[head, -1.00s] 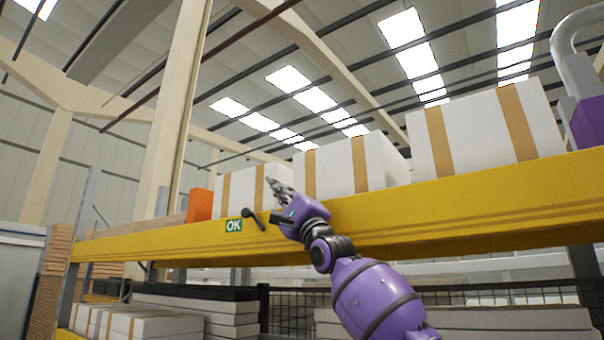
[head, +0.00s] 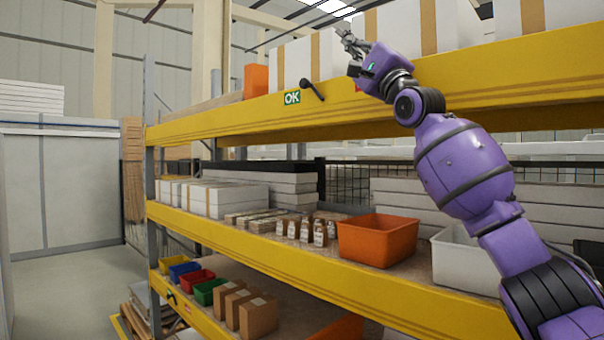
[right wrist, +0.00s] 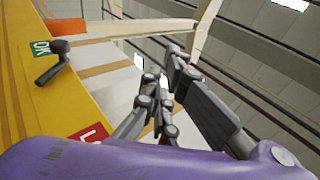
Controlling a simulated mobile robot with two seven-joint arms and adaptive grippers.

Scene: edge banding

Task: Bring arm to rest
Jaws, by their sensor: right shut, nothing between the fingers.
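My right arm is purple and reaches up from the lower right in the head view. Its gripper (head: 350,42) is raised in front of the top shelf, by the white boxes with tan bands. In the right wrist view the gripper fingers (right wrist: 163,85) are together with nothing between them. My left gripper is in neither view.
The yellow shelf beam (head: 220,118) carries a green OK sign (head: 292,97) and a dark handle (head: 312,89). Below are an orange bin (head: 377,240), small bottles (head: 306,231) and cardboard boxes (head: 258,316). Open floor (head: 75,285) lies at the left.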

